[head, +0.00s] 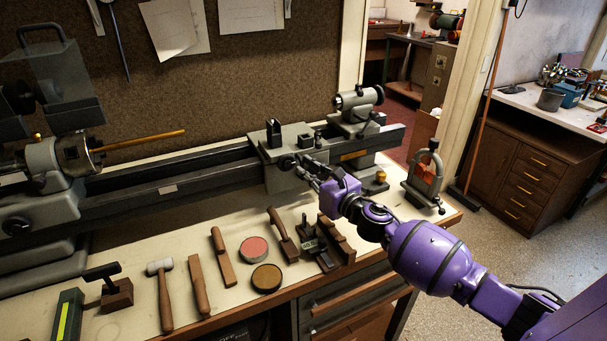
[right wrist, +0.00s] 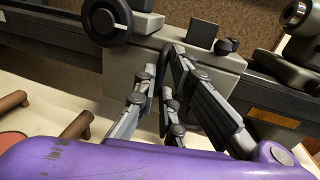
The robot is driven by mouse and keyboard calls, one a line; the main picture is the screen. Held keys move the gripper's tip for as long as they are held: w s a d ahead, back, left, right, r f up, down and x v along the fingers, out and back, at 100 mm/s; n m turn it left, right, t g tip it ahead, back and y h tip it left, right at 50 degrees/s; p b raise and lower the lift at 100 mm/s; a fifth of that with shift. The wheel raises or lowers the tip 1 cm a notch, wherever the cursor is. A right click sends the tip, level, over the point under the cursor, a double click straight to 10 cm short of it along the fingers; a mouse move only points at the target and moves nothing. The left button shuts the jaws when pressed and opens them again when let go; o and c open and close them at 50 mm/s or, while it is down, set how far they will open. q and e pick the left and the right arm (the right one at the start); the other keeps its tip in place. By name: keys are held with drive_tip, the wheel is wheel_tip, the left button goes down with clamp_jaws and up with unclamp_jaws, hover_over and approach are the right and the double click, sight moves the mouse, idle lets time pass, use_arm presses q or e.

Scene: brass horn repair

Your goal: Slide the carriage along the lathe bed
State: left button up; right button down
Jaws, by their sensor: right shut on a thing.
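The grey carriage (head: 272,175) sits on the dark lathe bed (head: 215,172), towards its right end and close to the tailstock (head: 357,118). In the right wrist view, the carriage front plate (right wrist: 125,75) has a dark handwheel (right wrist: 106,20) at the upper left. My right gripper (head: 306,169) is at the carriage front. Its fingers (right wrist: 170,80) are shut around a dark curved handle (right wrist: 164,62) on that plate, partly hidden by the fingers. My left gripper is not in view.
The headstock chuck (head: 75,155) at left holds a brass rod (head: 140,139). Bare bed lies between headstock and carriage. Along the bench front lie a mallet (head: 161,285), wooden tools, two round tins (head: 254,250) and a plane-like tool (head: 315,243). A clamp-like stand (head: 427,178) is at right.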

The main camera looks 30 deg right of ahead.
drive_tip(key=c, duration=2.2)
unclamp_jaws()
drive_tip(key=shift+o, duration=0.2)
drive_tip(key=s+d, duration=0.2)
drive_tip(key=s, duration=0.9)
drive_tip(key=shift+s+d, duration=0.15)
drive_tip(key=shift+s, duration=0.2)
drive_tip(key=shift+f, duration=0.1)
